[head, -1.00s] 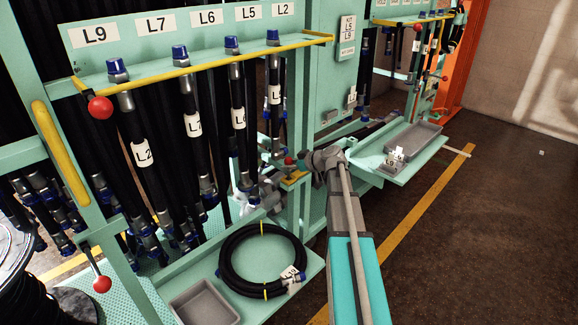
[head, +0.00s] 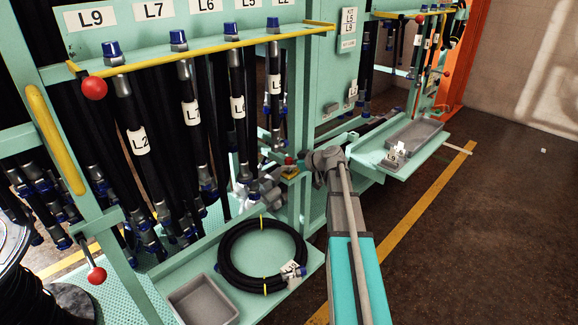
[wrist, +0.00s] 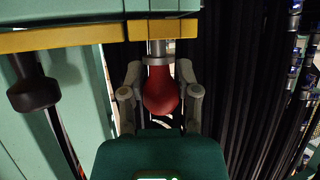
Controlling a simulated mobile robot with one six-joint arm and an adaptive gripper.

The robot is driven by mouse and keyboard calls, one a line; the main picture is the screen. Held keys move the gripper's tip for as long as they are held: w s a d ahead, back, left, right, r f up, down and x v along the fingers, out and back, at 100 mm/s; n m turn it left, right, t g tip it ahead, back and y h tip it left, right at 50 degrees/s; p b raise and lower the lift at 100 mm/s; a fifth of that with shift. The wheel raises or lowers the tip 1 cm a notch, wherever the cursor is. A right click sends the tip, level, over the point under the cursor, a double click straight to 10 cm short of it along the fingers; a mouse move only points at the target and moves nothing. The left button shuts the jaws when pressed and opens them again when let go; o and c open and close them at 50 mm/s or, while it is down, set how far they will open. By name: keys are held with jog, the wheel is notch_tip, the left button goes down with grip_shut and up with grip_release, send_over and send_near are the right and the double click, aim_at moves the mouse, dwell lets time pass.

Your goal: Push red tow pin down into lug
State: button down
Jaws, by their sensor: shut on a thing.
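The red tow pin has a round red knob (wrist: 162,93) with a grey collar and a short grey shank. In the wrist view the shank meets the yellow lug (wrist: 163,30), and part of it shows between collar and lug. My gripper (wrist: 161,92) has one finger on each side of the knob and is shut on it. In the head view the red knob (head: 289,160) is small, just left of my wrist, above the lug area. How deep the shank sits in the lug is hidden.
A black cylindrical part (wrist: 34,90) hangs left of the pin. Hanging black hoses (head: 190,110) fill the rack at left. A coiled hose (head: 230,275) and a grey tray (head: 203,300) lie on the lower shelf. Another tray shelf (head: 370,160) is to the right.

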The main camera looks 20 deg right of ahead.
jog(key=shift+f+b, duration=0.35)
jog(key=shift+f, duration=0.1)
dwell(0.3)
jog(key=shift+c, duration=1.3)
grip_release()
jog(key=shift+r, duration=0.2)
notch_tip(320, 180, up, 10)
jog(key=p, duration=1)
jog(key=shift+r+p, duration=0.2)
jog(key=shift+p, duration=0.2)
